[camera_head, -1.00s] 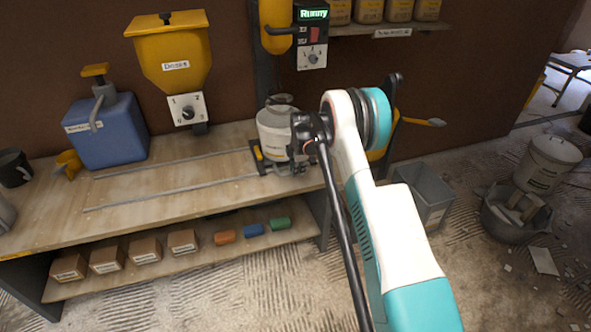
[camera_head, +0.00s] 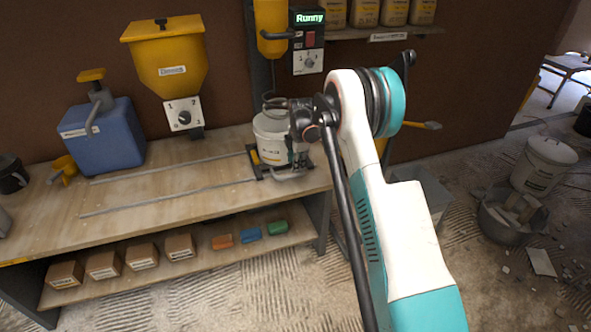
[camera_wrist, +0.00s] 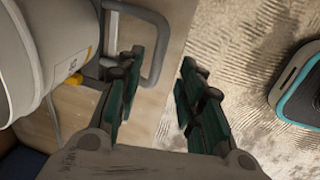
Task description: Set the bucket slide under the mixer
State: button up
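The white bucket (camera_head: 271,140) stands upright on its slide (camera_head: 252,160) at the right end of the bench rails. The yellow mixer (camera_head: 271,30) hangs on the wall above it, and the bucket appears roughly below it. My gripper (camera_head: 302,152) is just right of the bucket. In the wrist view my gripper (camera_wrist: 163,68) is open with nothing clasped. The slide's grey loop handle (camera_wrist: 160,35) shows beyond the left finger, its outer bar appearing between the fingers. I cannot tell the depth gap. The bucket (camera_wrist: 35,50) fills the upper left there.
The mixer's control box (camera_head: 308,40) reads "Runny". The rails (camera_head: 165,199) left of the bucket are clear. A white bucket (camera_head: 541,165) stands on the floor at right.

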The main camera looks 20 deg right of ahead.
jog(key=shift+s+r, duration=0.25)
jog(key=shift+r, duration=1)
jog(key=shift+s+r, duration=0.25)
jog(key=shift+r, duration=0.95)
jog(key=s+a+r+m+t, duration=0.1)
jog(key=s+a+r+m, duration=0.3)
jog(key=s+r, duration=0.6)
jog(key=s+a+r+m+t, duration=0.1)
jog(key=s+a+r+m, duration=0.3)
jog(key=s+r, duration=0.65)
jog(key=s+a+m+t, duration=0.1)
jog(key=s+m, duration=0.3)
jog(key=s, duration=0.8)
jog(key=s+a+m+t, duration=0.2)
jog(key=s+a+m, duration=0.2)
jog(key=s, duration=0.9)
jog(key=shift+s+r+m, duration=0.15)
jog(key=shift+r+m, duration=0.05)
jog(key=shift+m, duration=0.6)
